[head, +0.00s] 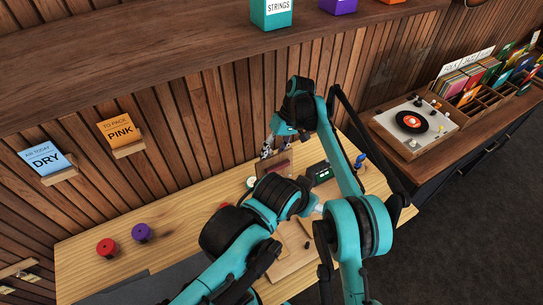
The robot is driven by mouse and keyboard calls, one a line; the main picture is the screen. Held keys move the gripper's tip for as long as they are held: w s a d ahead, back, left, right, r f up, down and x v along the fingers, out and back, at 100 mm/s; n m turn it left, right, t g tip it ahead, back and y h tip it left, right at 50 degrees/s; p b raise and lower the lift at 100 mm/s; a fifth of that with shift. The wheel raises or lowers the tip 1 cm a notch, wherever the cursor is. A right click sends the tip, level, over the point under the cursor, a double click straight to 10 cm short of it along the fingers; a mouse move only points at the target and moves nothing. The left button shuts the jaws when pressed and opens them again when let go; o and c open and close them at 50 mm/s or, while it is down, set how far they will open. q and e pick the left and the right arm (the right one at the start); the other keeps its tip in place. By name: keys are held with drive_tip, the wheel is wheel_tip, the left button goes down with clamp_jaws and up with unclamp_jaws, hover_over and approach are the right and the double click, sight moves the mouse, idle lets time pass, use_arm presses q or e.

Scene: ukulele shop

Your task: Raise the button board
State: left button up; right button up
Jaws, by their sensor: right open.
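My right gripper (275,149) is open, fingers pointing down, over the back of the wooden workbench (185,217) near the slatted wall. A dark reddish-brown flat piece (282,166) shows just below its fingertips; I cannot tell whether this is the button board, or whether the fingers touch it. No board with clear buttons can be made out.
A dark device with a green display (323,174) and a blue item (360,160) stand to the right. A light wooden tray (290,262) lies in front. Red (107,247) and purple (142,232) spools stand left. A shelf (170,55) overhangs. A record player (413,124) sits right.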

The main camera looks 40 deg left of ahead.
drive_tip(key=v, duration=0.7)
drive_tip(key=shift+d, duration=0.1)
idle(0.5)
